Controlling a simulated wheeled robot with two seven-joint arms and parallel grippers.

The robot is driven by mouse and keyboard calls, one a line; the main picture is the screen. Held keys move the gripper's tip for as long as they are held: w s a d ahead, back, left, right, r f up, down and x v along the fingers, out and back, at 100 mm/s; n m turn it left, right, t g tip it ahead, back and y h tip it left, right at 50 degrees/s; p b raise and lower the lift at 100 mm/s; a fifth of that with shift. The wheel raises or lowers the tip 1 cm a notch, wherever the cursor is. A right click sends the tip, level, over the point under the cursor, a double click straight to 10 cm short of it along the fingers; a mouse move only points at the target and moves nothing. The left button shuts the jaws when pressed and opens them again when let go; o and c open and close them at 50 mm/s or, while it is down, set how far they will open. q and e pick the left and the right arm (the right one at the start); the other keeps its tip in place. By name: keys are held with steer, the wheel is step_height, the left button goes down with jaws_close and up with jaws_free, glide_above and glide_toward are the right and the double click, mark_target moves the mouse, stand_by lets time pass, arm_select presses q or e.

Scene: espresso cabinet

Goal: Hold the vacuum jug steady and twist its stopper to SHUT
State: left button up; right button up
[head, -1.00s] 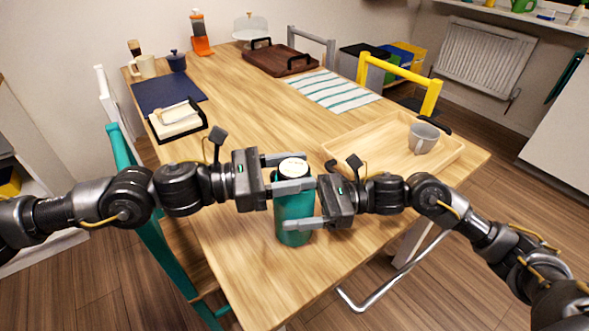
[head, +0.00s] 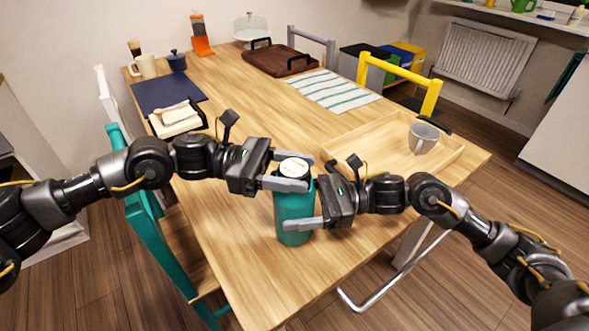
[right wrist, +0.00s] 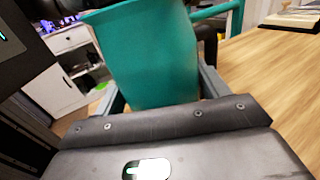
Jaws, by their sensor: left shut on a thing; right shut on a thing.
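The teal vacuum jug (head: 292,212) stands upright near the front edge of the wooden table. Its round stopper (head: 293,168) has a cream top and a dark rim, and its marking is too small to read. My left gripper (head: 291,180) is shut on the stopper from the left, its fingers slanted across it. My right gripper (head: 294,224) is shut on the jug's body from the right, lower down. In the right wrist view the jug's teal wall (right wrist: 145,55) fills the space between the fingers.
A wooden tray (head: 365,137) with a grey cup (head: 423,138) lies to the right of the jug. A striped cloth (head: 333,91), a navy mat (head: 168,93) and a dark brown tray (head: 279,60) lie further back. A teal chair (head: 150,225) stands at the left edge.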

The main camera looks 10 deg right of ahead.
arm_select(q)
steer(key=shift+s+d+m+g+y, duration=0.1)
steer(key=shift+m+g+y, duration=1.2)
steer(key=shift+g, duration=0.6)
steer(key=shift+m, duration=0.3)
arm_select(e)
steer(key=shift+s, duration=0.1)
arm_select(q)
steer(key=o, duration=1)
steer(key=v, duration=1.2)
